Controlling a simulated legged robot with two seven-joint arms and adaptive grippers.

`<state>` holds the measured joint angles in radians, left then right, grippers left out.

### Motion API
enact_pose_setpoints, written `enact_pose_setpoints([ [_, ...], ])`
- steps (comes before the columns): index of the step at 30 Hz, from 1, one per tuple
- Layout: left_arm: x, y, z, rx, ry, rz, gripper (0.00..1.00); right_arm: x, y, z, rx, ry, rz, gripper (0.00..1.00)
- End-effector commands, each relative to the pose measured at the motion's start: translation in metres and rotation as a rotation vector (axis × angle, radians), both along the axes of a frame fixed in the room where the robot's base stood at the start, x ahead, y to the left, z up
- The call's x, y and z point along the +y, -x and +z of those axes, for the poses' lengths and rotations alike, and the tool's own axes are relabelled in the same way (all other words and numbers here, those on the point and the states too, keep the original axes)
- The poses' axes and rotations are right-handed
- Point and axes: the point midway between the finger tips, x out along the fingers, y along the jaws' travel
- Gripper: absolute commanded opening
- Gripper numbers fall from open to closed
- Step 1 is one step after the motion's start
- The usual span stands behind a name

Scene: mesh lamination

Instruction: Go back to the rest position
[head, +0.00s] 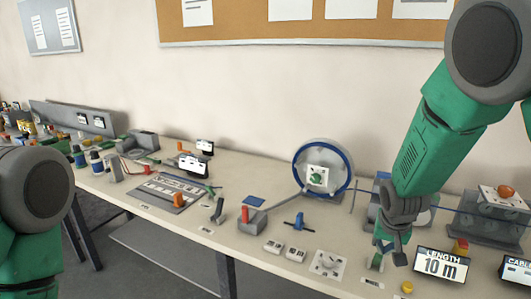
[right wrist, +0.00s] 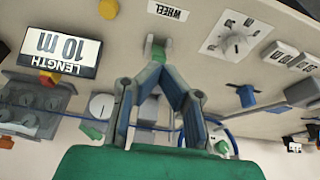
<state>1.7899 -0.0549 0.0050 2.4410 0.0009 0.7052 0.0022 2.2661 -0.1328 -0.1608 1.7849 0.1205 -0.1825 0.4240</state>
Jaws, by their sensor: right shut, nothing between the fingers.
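My right gripper (head: 392,250) points down over the right part of the table, beside the length sign. In the right wrist view its fingers (right wrist: 160,68) meet at the tips, with nothing between them. A small green lever (head: 377,261) stands right by the fingertips. In the right wrist view the green lever (right wrist: 155,48) sits just beyond them, by the WHEEL label (right wrist: 167,10); I cannot tell whether they touch. Only upper links of my left arm show at the left edge of the head view; its gripper is out of view.
The length sign (head: 441,266) reading "10 m" and a yellow button (head: 407,287) are close to the right gripper. A blue-rimmed wheel (head: 323,169) stands behind, left of the right arm.

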Motion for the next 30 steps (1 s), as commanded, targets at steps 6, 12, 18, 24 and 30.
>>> enact_pose_setpoints([
  [6, 0.0, 0.0, -0.038, 0.001, 0.0, 0.001, 0.39, 0.01, 0.095, -0.138, 0.116, 0.01, 0.153, 0.0],
  [12, 0.001, 0.001, -0.071, 0.001, 0.0, 0.001, 0.39, 0.028, 0.213, -0.234, 0.216, -0.008, 0.334, 0.0],
  [18, 0.001, 0.001, -0.096, 0.001, 0.0, 0.0, 0.39, 0.05, 0.315, -0.279, 0.283, -0.047, 0.486, 0.0],
  [24, 0.001, 0.001, -0.104, 0.0, 0.0, 0.0, 0.39, 0.061, 0.355, -0.285, 0.301, -0.068, 0.552, 0.0],
  [30, 0.001, 0.001, -0.104, 0.001, 0.0, 0.0, 0.39, 0.061, 0.356, -0.285, 0.301, -0.068, 0.553, 0.0],
])
